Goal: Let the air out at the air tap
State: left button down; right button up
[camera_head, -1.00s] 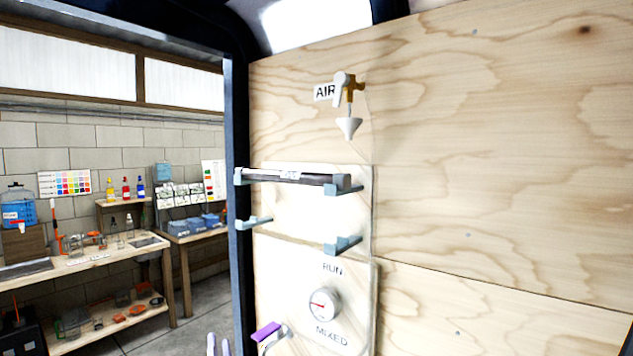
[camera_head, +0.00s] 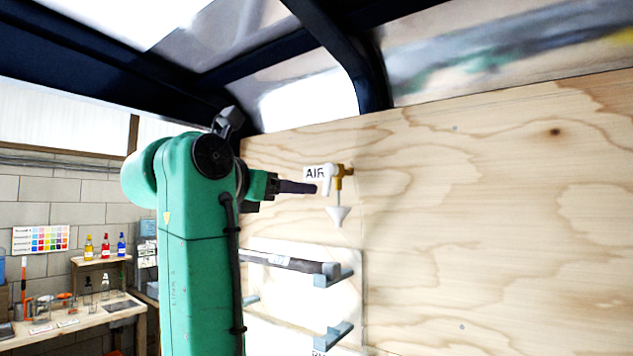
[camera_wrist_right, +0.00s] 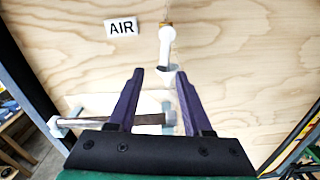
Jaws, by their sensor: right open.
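The air tap (camera_head: 343,171) is a brass body with a white lever on the plywood wall, beside the "AIR" label (camera_head: 314,173). In the right wrist view my right gripper (camera_wrist_right: 157,75) is open and empty, with the white lever (camera_wrist_right: 166,45) ahead between the fingertips. Whether a finger touches the lever cannot be told. My left gripper is not in view.
A dark filter tube (camera_head: 290,262) lies on blue-grey brackets (camera_head: 333,275) below the tap, with another bracket (camera_head: 334,337) lower. A workbench (camera_head: 95,318) with bottles and glassware stands at the left. The plywood to the right of the tap is clear.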

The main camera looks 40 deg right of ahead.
aim_at(326, 186)
jog(key=x, duration=0.2)
jog(key=p+x, duration=0.1)
jog(key=x, duration=0.1)
jog(key=s+p+x, duration=0.1)
jog(key=x, duration=0.1)
jog(key=shift+d+r, duration=0.25)
jog(key=shift+r, duration=0.1)
jog(key=shift+w+d+f, duration=0.15)
jog(key=shift+d, duration=0.35)
jog(key=shift+w+a+f, duration=0.1)
jog(key=shift+w, duration=0.15)
grip_shut()
jog(key=shift+s, duration=0.15)
